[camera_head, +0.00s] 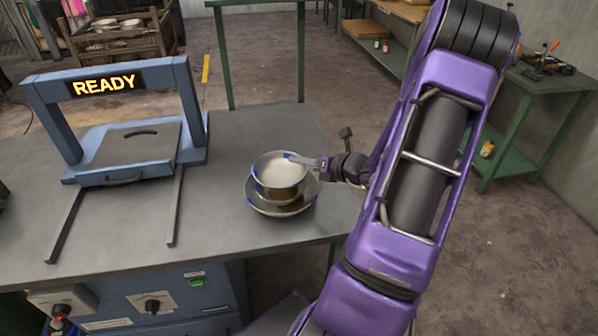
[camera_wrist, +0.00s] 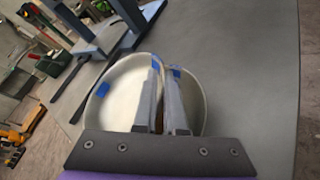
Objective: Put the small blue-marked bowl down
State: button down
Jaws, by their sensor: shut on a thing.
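The small blue-marked bowl (camera_head: 279,172) is a metal bowl with a pale inside and blue patches at its rim. My gripper (camera_head: 297,159) is shut on its right rim. In the wrist view the small bowl (camera_wrist: 125,85) lies left of the fingers (camera_wrist: 165,100), a blue patch on its inner wall. A wider metal bowl (camera_head: 262,208), also blue-marked, sits directly below it on the grey table. The small bowl overlaps the wider one in the head view; I cannot tell whether they touch. The fingers hide part of both bowls in the wrist view.
A blue frame with a READY sign (camera_head: 108,84) stands on the left of the table (camera_head: 215,225), with a flat handled plate (camera_head: 136,145) and two rails. The table is clear around the bowls. Its right edge is close to them.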

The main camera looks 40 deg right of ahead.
aim_at(300, 170)
notch_tip(300, 170, down, 3)
jog(key=shift+f, duration=0.15)
jog(key=c, duration=1)
grip_release()
jog(key=v, duration=1.2)
jog(key=shift+p, duration=0.35)
